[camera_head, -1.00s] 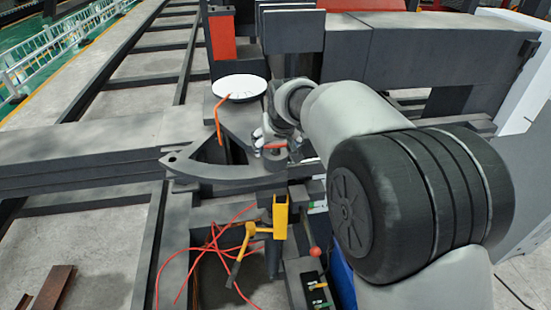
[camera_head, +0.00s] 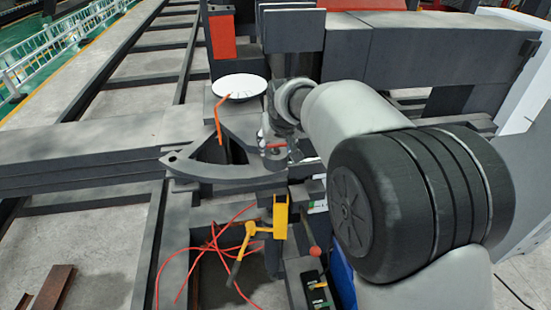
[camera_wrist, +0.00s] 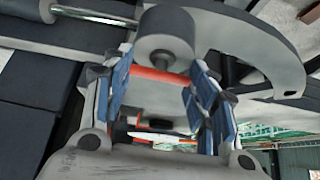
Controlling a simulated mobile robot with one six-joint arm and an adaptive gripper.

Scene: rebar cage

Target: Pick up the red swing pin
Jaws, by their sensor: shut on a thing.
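The red swing pin (camera_wrist: 158,75) shows in the wrist view as a straight red bar running across between my fingers. A grey round-ended cylinder (camera_wrist: 163,48) is just above it in that view and hides part of it. My gripper (camera_wrist: 162,85) has one blue-padded finger at each end of the bar and is shut on it. In the head view my gripper (camera_head: 276,153) is at the right end of the dark curved plate, with a small bit of red (camera_head: 277,145) showing at the fingers. The rest of the pin is hidden.
A bent orange rod (camera_head: 218,118) stands left of my gripper, by a white round dish (camera_head: 239,87). The dark curved plate (camera_head: 215,172) lies beside the gripper. Below are a yellow bracket (camera_head: 280,217), a red-knobbed lever (camera_head: 314,250) and loose red cables (camera_head: 213,246).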

